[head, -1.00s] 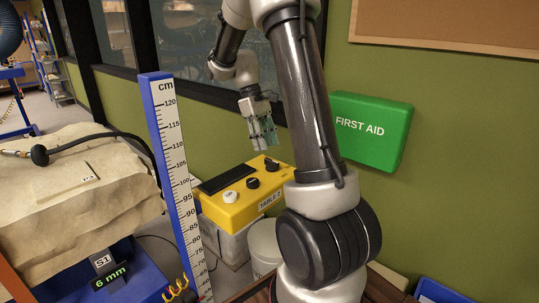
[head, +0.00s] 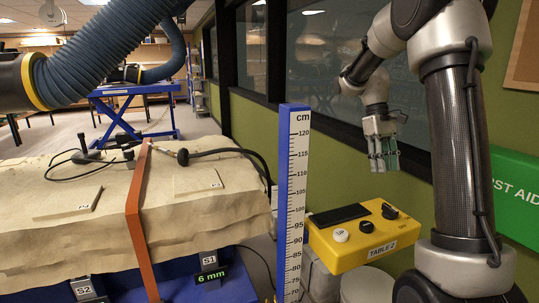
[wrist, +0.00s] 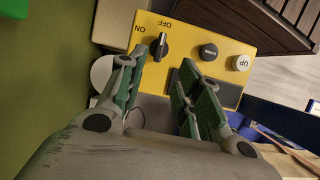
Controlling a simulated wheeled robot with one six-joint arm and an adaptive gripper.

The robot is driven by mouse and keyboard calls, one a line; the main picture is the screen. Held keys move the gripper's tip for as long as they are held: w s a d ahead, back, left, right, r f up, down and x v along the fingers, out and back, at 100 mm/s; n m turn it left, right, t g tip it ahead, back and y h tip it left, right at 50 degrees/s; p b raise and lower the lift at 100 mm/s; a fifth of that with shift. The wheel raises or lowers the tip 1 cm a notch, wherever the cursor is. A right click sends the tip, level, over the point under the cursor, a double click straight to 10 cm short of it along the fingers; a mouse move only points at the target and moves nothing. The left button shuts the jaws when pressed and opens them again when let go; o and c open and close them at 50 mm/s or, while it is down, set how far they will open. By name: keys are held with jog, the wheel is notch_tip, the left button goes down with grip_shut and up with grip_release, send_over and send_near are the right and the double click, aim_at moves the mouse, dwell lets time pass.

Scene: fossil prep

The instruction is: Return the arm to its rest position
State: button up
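My arm reaches up and folds over at the right of the head view. My gripper (head: 385,158) hangs fingers-down above the yellow control box marked TABLE 2 (head: 372,245), apart from it as far as I can see. In the wrist view my gripper (wrist: 165,85) has its green-padded fingers spread with nothing between them. Beyond them the control box (wrist: 203,37) shows a black ON/OFF knob (wrist: 161,47), a dark button (wrist: 208,51) and a white UP button (wrist: 240,63).
A blue-edged height scale (head: 293,190) stands left of the box. A large plaster-jacketed block (head: 100,225) with an orange strap (head: 138,220) fills the left. A ribbed hose (head: 105,50) hangs above it. The green wall and first-aid box (head: 515,195) are close on the right.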

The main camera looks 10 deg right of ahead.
jog(key=s+a+r+m+t, duration=0.1)
jog(key=s+a+t, duration=0.3)
jog(key=s, duration=0.7)
jog(key=s+a+r+t, duration=0.2)
jog(key=s+a+t, duration=0.2)
jog(key=s, duration=0.7)
jog(key=shift+a+r+m+t+y, duration=0.4)
jog(key=shift+a, duration=0.6)
